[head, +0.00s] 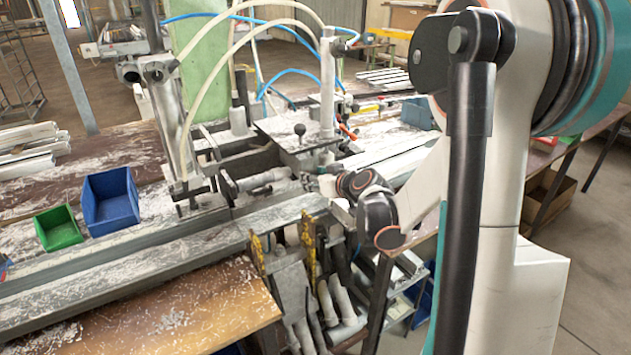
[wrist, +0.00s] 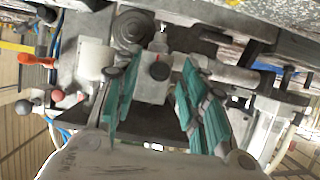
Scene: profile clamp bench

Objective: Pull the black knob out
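In the wrist view a small black round knob (wrist: 160,71) sits on the face of a grey metal block (wrist: 152,88). My gripper (wrist: 159,74) is open, with one teal-padded finger on each side of the block and knob. Gaps show between the knob and both fingers, so it is not gripped. I cannot tell how deep the fingertips reach. In the head view my wrist (head: 366,190) is low at the right end of the clamp, and this knob cannot be made out there.
An orange-red lever (wrist: 37,60) and a ball-ended lever (wrist: 57,95) are left in the wrist view. A long metal profile (head: 130,245) crosses the bench. Blue (head: 110,202) and green (head: 58,228) bins stand left. Hoses arch above the clamp.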

